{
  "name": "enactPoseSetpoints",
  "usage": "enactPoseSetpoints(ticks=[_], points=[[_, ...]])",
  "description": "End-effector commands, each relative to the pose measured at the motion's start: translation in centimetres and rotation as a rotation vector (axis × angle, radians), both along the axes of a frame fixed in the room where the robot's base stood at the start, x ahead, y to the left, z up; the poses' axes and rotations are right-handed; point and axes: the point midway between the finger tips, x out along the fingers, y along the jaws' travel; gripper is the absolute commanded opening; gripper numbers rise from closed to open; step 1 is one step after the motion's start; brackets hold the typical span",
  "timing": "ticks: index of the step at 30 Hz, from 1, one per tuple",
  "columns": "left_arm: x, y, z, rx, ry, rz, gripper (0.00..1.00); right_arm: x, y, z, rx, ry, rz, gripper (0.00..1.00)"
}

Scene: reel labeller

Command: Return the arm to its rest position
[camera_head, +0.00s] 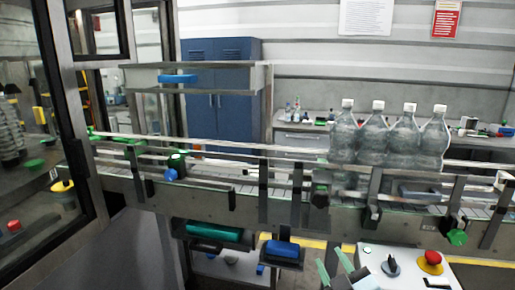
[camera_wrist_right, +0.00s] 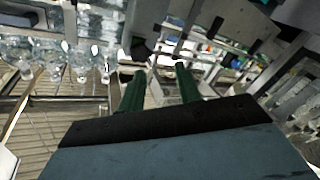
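My right gripper (camera_head: 334,266) shows at the bottom of the head view, in front of the conveyor and beside the control box. Its two green fingers are apart. In the right wrist view the gripper (camera_wrist_right: 160,75) is open, with nothing held between its fingers. Most of the right arm is out of the picture. My left gripper is not in view.
Several clear bottles (camera_head: 390,138) stand on the conveyor (camera_head: 110,170), which crosses the view. A control box (camera_head: 407,275) with a red button (camera_head: 432,258) is at the lower right. Bins with green (camera_head: 213,231) and blue (camera_head: 282,248) contents hang below the conveyor.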

Motion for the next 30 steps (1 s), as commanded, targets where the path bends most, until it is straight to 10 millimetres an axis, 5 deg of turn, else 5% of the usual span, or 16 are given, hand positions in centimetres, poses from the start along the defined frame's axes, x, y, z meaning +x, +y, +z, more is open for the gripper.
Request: enactPoseSetpoints(ticks=[3, 9, 21, 30], points=[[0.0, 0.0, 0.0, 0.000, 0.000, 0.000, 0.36, -4.7, -3.3, -6.2, 0.112, 0.310, -0.152, 0.34], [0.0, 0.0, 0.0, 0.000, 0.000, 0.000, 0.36, -13.6, -5.8, -13.1, 0.210, 0.741, -0.286, 0.34], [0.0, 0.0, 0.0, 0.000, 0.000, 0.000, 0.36, -27.7, -6.4, -17.4, 0.276, 1.273, -0.349, 0.34], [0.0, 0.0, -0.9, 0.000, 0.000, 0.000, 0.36, -26.2, -6.1, -25.4, 0.265, 1.301, -0.353, 0.34]])
